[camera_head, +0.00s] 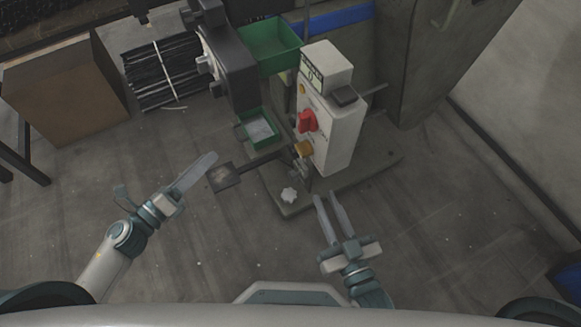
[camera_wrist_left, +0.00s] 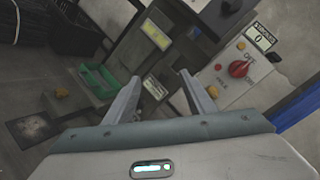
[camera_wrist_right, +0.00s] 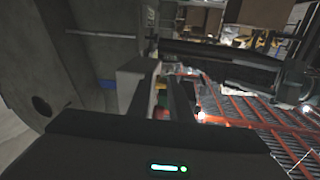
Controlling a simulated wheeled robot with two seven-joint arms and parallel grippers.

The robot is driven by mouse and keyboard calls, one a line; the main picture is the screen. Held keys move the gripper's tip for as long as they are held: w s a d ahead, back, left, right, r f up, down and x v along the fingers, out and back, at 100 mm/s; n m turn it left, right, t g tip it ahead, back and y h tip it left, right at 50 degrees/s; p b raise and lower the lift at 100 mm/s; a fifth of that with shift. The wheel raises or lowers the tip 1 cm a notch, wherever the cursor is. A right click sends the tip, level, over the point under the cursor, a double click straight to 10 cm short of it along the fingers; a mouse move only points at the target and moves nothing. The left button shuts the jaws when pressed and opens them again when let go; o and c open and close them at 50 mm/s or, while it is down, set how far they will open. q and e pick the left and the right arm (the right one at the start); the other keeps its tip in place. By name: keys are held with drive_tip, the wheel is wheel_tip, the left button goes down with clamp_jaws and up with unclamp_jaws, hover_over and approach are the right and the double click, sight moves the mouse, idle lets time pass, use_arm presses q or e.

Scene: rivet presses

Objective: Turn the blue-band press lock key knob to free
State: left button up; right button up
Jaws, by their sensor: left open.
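The press with the blue band (camera_head: 335,18) stands at the back centre right. Its white control box (camera_head: 340,130) carries a red knob (camera_head: 308,121), with a yellow part below it. My right gripper (camera_head: 327,197) is open and empty, in front of the control box.
Green bins (camera_head: 268,45) stand left of the control box. A dark square pedal-like plate (camera_head: 224,177) extends from the press base. A cardboard box (camera_head: 65,90) and a bundle of black rods (camera_head: 160,75) lie at the left. The floor in front is clear.

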sight(298, 151)
use_arm(q)
drive_tip(key=s+d+r+m+g+h+b, duration=0.3)
drive_tip(key=s+d+m+g+h+b, duration=0.1)
drive_tip(key=m, duration=1.1)
drive_tip(key=s+d+g+h, duration=0.1)
drive_tip(key=s+d+g, duration=0.1)
drive_tip(key=s, duration=0.1)
drive_tip(key=shift+s+d+r+b, duration=0.15)
drive_tip(key=shift+s+r+b, duration=0.1)
drive_tip(key=shift+b, duration=0.05)
use_arm(e)
drive_tip(key=s+r+t+y, duration=0.1)
drive_tip(key=s+r+t, duration=0.3)
drive_tip(key=r, duration=0.8)
drive_tip(key=shift+s+d+r+m+y, duration=0.2)
drive_tip(key=shift+m+y, duration=0.1)
use_arm(q)
drive_tip(key=shift+d, duration=0.1)
use_arm(e)
drive_tip(key=shift+f, duration=0.1)
